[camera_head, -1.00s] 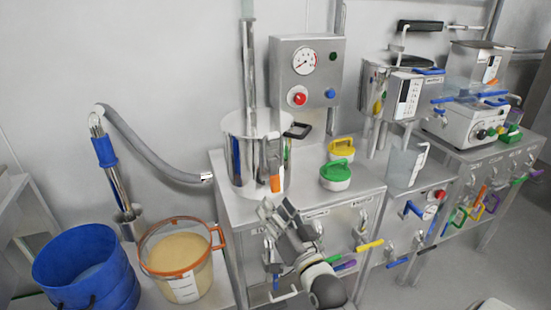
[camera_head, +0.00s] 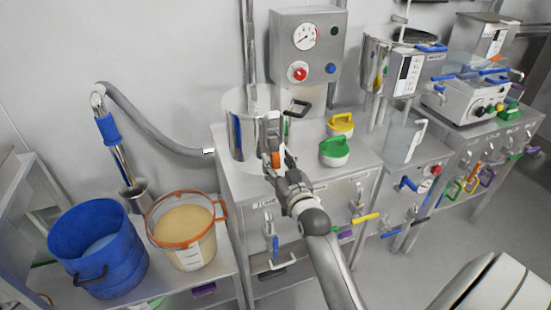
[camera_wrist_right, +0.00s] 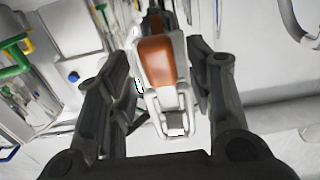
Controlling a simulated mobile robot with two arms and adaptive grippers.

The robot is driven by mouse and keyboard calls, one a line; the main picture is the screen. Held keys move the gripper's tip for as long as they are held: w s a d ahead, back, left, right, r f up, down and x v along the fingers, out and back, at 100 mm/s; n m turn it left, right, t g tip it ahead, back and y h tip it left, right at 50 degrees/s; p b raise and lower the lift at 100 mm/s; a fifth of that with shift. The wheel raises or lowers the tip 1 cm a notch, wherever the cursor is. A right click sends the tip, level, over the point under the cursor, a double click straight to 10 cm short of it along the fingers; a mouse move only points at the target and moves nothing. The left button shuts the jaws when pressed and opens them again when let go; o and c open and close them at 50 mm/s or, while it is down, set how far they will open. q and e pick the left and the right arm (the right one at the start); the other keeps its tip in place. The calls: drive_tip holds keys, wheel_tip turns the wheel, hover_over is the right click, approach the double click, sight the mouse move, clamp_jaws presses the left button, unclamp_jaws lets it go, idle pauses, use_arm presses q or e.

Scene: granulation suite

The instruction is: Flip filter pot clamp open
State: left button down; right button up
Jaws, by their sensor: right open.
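The filter pot (camera_head: 236,122) is a shiny steel cylinder standing on the steel bench at the back. Its clamp (camera_head: 275,158) has an orange grip and sits on the pot's front side. My right gripper (camera_head: 278,170) is at the clamp and covers part of it. In the right wrist view the clamp's orange grip (camera_wrist_right: 158,62) and metal frame lie between the two dark fingers. The fingers are open, one on each side; I cannot tell whether either touches the clamp. My left gripper is not in view.
Green-lidded (camera_head: 334,150) and yellow-lidded (camera_head: 341,124) containers stand right of the pot on the bench. A gauge box (camera_head: 306,48) is above it. A blue bucket (camera_head: 97,246) and an orange-rimmed tub (camera_head: 184,232) are at the left. A grey hose (camera_head: 150,135) runs along the wall.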

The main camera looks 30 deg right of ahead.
drive_tip(key=shift+x, duration=1.1)
clamp_jaws()
